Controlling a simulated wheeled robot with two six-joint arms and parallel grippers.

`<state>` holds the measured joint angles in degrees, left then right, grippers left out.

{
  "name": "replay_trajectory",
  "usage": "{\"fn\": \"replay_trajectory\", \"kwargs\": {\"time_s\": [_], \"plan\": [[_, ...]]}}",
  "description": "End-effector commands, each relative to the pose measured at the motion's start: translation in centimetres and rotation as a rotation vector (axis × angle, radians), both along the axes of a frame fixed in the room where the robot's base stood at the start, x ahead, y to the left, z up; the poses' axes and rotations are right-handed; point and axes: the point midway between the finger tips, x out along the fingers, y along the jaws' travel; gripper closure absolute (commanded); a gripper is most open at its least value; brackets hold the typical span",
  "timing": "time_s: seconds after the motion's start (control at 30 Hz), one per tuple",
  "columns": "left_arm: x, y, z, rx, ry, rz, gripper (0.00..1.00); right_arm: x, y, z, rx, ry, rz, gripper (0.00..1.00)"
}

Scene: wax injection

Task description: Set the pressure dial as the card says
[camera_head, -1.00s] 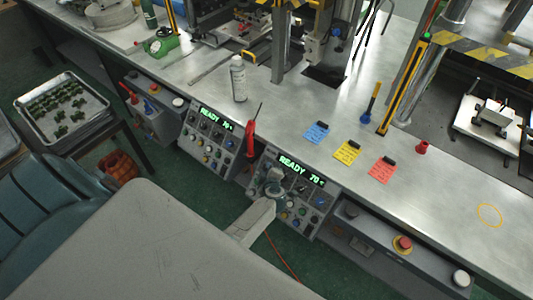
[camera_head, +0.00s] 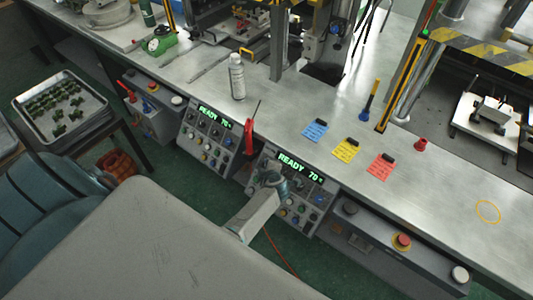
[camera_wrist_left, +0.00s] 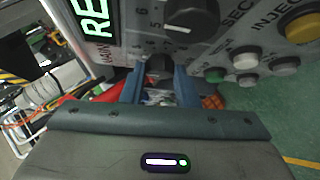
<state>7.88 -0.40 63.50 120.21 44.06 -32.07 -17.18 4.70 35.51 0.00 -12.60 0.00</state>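The control panel (camera_head: 318,199) at centre has a green display (camera_head: 298,166) reading "READY 70" with a small unit. My left gripper (camera_head: 272,178) is at the panel face and hides part of it. In the left wrist view its two blue fingers (camera_wrist_left: 160,82) stand apart with a dark knob (camera_wrist_left: 160,65) between their tips. I cannot tell whether they press on it. Numbers ring that knob. A larger black knob (camera_wrist_left: 190,14) with a white line sits above it. Blue (camera_head: 315,130), yellow (camera_head: 345,150) and red (camera_head: 380,166) cards lie on the bench, their writing too small to read. My right gripper is not in view.
A second panel (camera_head: 205,139) with its own lit display is to the left. A red-handled tool (camera_head: 249,136) hangs between the panels. A spray can (camera_head: 237,76) stands on the bench. A red emergency button (camera_head: 402,241) is at lower right. A teal chair (camera_head: 45,215) stands left.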

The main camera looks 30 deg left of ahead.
Motion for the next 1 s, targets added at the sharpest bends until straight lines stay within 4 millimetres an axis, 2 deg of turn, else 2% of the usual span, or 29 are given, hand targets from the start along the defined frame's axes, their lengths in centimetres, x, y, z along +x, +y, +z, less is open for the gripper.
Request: {"fn": "replay_trajectory", "kwargs": {"time_s": [0.03,0.1,0.57,1.0], "plan": [[-0.1,0.1,0.0,0.001,0.002,0.001,0.65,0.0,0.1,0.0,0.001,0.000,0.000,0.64],[-0.1,0.1,0.0,0.002,0.001,0.001,0.51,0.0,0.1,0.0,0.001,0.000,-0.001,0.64],[-0.6,-0.7,0.4,0.000,-0.001,-0.001,0.51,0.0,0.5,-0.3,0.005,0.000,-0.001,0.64],[-4.8,-5.0,4.5,-0.002,-0.002,0.001,0.51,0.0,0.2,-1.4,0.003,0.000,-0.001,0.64]]}}
